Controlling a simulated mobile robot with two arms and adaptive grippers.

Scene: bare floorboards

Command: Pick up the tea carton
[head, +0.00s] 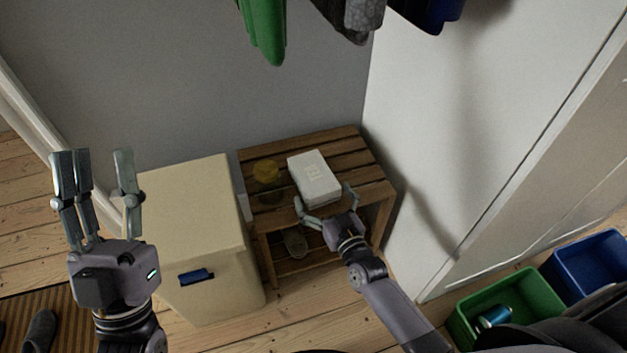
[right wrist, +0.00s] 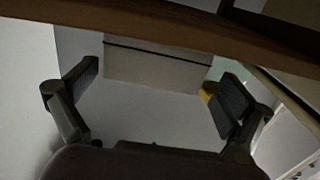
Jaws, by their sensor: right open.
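The tea carton appears to be the white box (head: 315,179) lying on the slatted wooden bench (head: 356,144) in the head view. My right gripper (head: 324,196) is open at the carton's near end, one finger toward each side. In the right wrist view the carton (right wrist: 157,66) shows between the spread fingers of this gripper (right wrist: 160,92), with visible gaps to both; it is not gripped. The carton's far side is hidden there. My left gripper (head: 98,160) is open and empty, raised at the left, away from the carton.
A cream cabinet (head: 190,225) with a blue handle stands left of the bench. Clothes (head: 262,30) hang above. A white panel (head: 440,120) rises to the right. Green (head: 540,290) and blue (head: 596,262) bins sit lower right.

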